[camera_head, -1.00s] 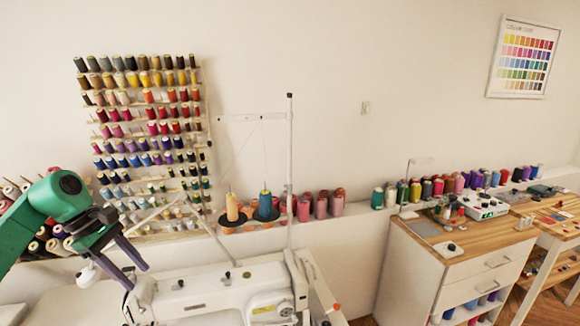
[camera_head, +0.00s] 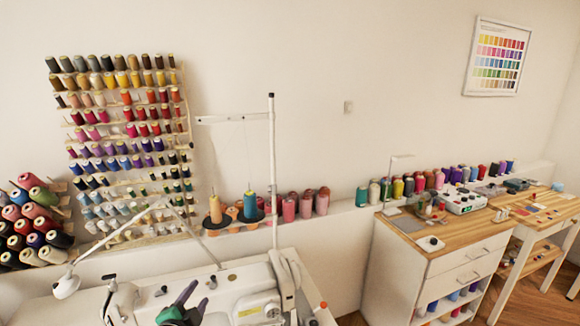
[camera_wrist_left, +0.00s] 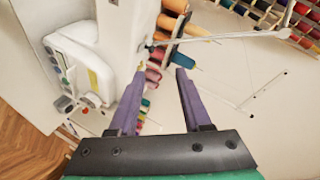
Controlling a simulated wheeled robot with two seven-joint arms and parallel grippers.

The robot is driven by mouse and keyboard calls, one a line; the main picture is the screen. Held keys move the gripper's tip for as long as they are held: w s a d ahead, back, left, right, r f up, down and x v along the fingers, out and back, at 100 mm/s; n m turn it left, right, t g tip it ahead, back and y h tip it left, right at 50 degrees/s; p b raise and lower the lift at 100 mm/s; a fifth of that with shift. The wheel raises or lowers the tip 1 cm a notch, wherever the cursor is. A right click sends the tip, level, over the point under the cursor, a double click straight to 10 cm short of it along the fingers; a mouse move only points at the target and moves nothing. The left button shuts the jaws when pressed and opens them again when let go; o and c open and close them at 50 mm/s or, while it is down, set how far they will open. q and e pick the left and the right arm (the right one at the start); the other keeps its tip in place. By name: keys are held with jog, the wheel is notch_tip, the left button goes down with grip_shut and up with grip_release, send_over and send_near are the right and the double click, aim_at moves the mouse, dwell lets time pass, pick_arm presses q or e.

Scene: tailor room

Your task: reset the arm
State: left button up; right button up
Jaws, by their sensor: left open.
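My left gripper (camera_head: 192,303) shows at the bottom of the head view, in front of the white sewing machine (camera_head: 245,283). Its fingers point up and away. In the left wrist view its two purple fingers (camera_wrist_left: 159,75) are spread apart with nothing held between them. The sewing machine also shows at the left of the left wrist view (camera_wrist_left: 122,30). My right gripper is in neither view.
A thread rack (camera_head: 125,140) hangs on the wall. Two thread cones (camera_head: 250,206) stand behind the machine. A lamp arm (camera_head: 105,238) reaches over the machine's left part. A wooden-topped cabinet (camera_head: 440,232) stands at right, with floor beside it.

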pick_arm(q)
jog(key=s+a+f+n+g, duration=0.1)
jog(key=s+f+n+g, duration=0.5)
jog(key=s, duration=0.6)
jog(key=s+f+n+g, duration=0.5)
jog(key=s+f, duration=0.3)
jog(key=s, duration=0.3)
notch_tip(320, 180, down, 24)
jog(key=s+f+g, duration=0.1)
jog(key=s, duration=0.2)
jog(key=s+a+f+m+g, duration=0.1)
jog(key=s+a+f, duration=0.2)
jog(key=s+f, duration=1)
jog(key=s, duration=0.2)
jog(key=shift+s+a+h, duration=0.15)
jog(key=shift+s+h, duration=0.15)
jog(key=shift+a, duration=0.1)
